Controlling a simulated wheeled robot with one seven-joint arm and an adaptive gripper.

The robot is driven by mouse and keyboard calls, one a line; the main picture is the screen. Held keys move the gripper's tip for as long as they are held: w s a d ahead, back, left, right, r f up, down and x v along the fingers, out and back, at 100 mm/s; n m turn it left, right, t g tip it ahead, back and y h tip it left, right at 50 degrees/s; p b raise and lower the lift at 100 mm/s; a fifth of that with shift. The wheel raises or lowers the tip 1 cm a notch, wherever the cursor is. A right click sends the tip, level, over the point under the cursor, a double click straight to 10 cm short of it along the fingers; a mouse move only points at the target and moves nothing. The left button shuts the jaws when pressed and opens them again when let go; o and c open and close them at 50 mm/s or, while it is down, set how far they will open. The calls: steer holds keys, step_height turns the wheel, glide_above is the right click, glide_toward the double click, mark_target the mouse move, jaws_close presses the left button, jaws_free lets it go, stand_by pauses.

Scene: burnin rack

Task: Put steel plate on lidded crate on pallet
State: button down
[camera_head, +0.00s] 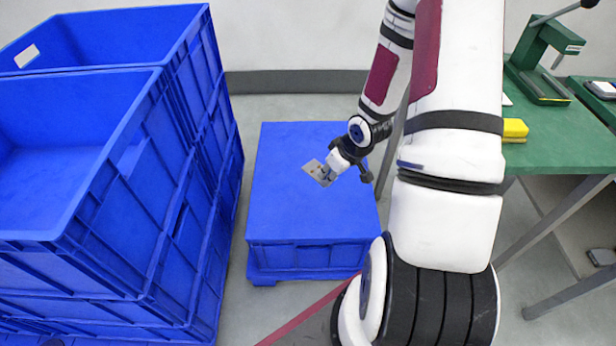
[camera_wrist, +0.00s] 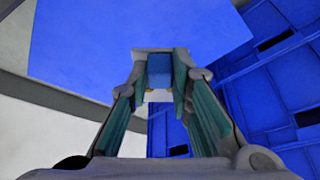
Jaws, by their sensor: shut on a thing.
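The steel plate (camera_head: 317,171) is a small thin grey sheet with darker marks. My gripper (camera_head: 328,174) is shut on its edge and holds it over the blue lidded crate (camera_head: 310,218). I cannot tell whether the plate touches the lid or hangs just above it. The crate's flat lid is otherwise bare. The crate stands on a blue pallet (camera_head: 264,277), of which only the lower edge shows. In the wrist view my gripper's fingers (camera_wrist: 160,92) point toward the blue lid (camera_wrist: 95,45); the plate is hard to make out there.
Tall stacked blue open crates (camera_head: 150,160) stand close on the left. A green workbench (camera_head: 560,145) on the right holds a green press (camera_head: 540,70) and a yellow block (camera_head: 515,129). Bare floor lies behind the lidded crate.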

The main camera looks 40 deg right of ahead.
steer(key=shift+n, duration=0.4)
steer(key=s+d+f+b, duration=0.1)
steer(key=s+f+b, duration=0.1)
steer(key=f, duration=0.3)
steer(key=s+d+f+b, duration=0.1)
steer(key=s+f+b, duration=0.1)
steer(key=f+b, duration=0.2)
steer(key=s+d+f+b, duration=0.1)
steer(key=s+f+b, duration=0.1)
steer(key=f+b, duration=0.2)
steer(key=shift+d+f, duration=0.25)
steer(key=shift+f, duration=0.75)
steer(key=w, duration=0.5)
steer(key=w+d+f+b, duration=0.1)
steer(key=w, duration=0.4)
steer(key=w+b, duration=0.1)
steer(key=w, duration=0.4)
steer(key=shift+w+d+f, duration=0.25)
steer(key=shift+w+d, duration=0.05)
steer(key=shift+w, duration=0.1)
step_height(320, 180, down, 4)
steer(key=shift+r+b, duration=0.2)
steer(key=shift+b, duration=1.05)
steer(key=shift+r, duration=0.1)
steer(key=c, duration=1.4)
jaws_free()
steer(key=shift+c, duration=0.2)
